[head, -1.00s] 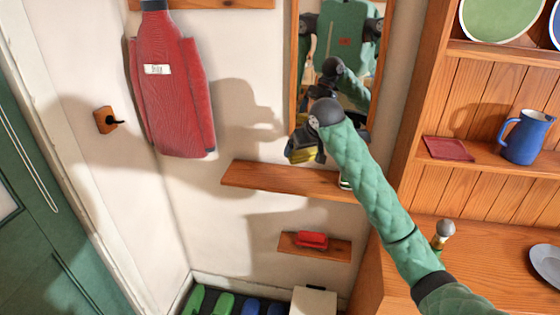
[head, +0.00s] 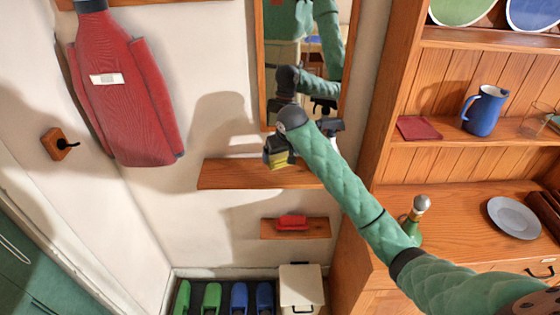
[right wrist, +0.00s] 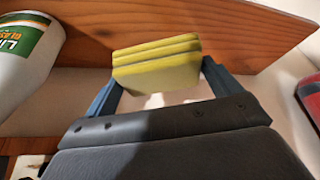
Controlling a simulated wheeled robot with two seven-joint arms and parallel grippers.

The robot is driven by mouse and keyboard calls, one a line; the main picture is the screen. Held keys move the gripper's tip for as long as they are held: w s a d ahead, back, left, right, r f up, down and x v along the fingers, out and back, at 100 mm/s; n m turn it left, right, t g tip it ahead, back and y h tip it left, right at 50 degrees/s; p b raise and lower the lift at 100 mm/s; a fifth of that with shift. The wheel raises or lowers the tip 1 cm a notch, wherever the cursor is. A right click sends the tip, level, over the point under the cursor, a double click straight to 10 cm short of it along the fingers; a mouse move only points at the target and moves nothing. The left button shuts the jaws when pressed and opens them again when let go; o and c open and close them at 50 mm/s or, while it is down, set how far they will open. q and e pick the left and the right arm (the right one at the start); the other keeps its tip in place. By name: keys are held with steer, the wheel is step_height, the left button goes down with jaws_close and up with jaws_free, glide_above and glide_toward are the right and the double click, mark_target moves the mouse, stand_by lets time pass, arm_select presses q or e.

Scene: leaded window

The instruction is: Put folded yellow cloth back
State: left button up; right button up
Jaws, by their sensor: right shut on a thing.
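The folded yellow cloth (head: 279,162) is in my right gripper (head: 277,151), low in front of the mirror and at the upper wooden shelf (head: 232,174). In the right wrist view the cloth (right wrist: 157,62) shows as stacked yellow folds between the two blue fingers of the right gripper (right wrist: 160,80). The shelf board (right wrist: 215,30) runs behind the cloth there; I cannot tell whether the cloth touches it. My left gripper is not in view.
A white bottle with a green label (right wrist: 25,45) stands left of the cloth in the right wrist view. A framed mirror (head: 309,100) hangs above the shelf. A smaller shelf below holds a red object (head: 291,222). A dresser with a green bottle (head: 414,220) stands right.

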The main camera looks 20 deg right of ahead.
mark_target(281, 164)
steer(key=shift+a+f, duration=0.1)
steer(key=shift+f, duration=0.5)
step_height(281, 164, down, 3)
steer(key=shift+f+p, duration=0.2)
steer(key=shift+p, duration=0.95)
steer(key=shift+f, duration=0.15)
steer(key=o, duration=0.6)
